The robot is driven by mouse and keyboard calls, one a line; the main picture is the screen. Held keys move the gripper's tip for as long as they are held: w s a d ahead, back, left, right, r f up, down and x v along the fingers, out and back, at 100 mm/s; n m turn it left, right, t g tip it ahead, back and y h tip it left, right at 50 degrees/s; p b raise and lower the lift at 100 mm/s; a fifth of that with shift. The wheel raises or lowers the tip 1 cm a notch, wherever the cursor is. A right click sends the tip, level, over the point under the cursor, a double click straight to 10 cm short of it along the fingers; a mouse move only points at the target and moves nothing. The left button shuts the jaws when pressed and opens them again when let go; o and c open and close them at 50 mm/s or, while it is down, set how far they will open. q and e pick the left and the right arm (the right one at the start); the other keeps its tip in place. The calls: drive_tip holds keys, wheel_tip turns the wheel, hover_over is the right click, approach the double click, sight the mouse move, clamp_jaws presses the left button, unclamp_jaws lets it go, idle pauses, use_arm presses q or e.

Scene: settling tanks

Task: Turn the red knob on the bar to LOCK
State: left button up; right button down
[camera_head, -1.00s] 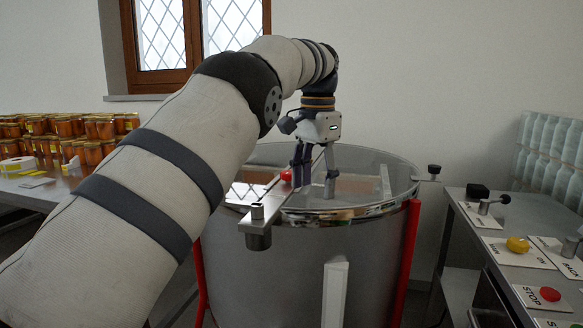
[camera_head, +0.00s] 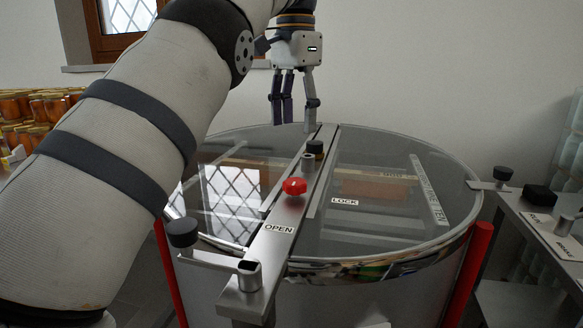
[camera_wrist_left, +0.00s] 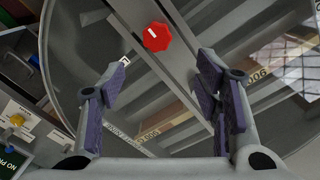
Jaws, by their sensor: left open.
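The red knob (camera_head: 294,187) sits on the metal bar (camera_head: 262,258) that crosses the top of the round tank. An OPEN label (camera_head: 279,228) is on the bar in front of it. A LOCK label (camera_head: 345,202) is to the knob's right. My left gripper (camera_head: 294,112) is open and empty, fingers down, above the far part of the tank and apart from the knob. In the left wrist view, the knob (camera_wrist_left: 156,37) shows a white mark and lies beyond the open fingertips (camera_wrist_left: 165,72). A small label there is partly hidden by the left finger.
A black cap (camera_head: 315,148) stands on the bar behind the knob. A black-knobbed lever (camera_head: 182,232) sticks out at the bar's near end. The tank's clear lid (camera_head: 390,225) surrounds the bar. A side table (camera_head: 530,300) with controls is at the right, jars (camera_head: 40,105) at the left.

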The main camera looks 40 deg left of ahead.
sight(295, 181)
use_arm(q)
drive_tip(key=f, duration=0.3)
drive_tip(key=f+p, duration=0.1)
drive_tip(key=f, duration=0.7)
drive_tip(key=shift+s+d, duration=0.2)
drive_tip(key=shift+d, duration=0.1)
drive_tip(key=shift+f, duration=0.4)
use_arm(e)
drive_tip(key=shift+w+d+r+t, duration=0.2)
drive_tip(key=shift+w+r+t, duration=0.2)
drive_tip(key=shift+w+r, duration=0.45)
use_arm(q)
drive_tip(key=shift+c, duration=0.2)
drive_tip(key=c, duration=1.1)
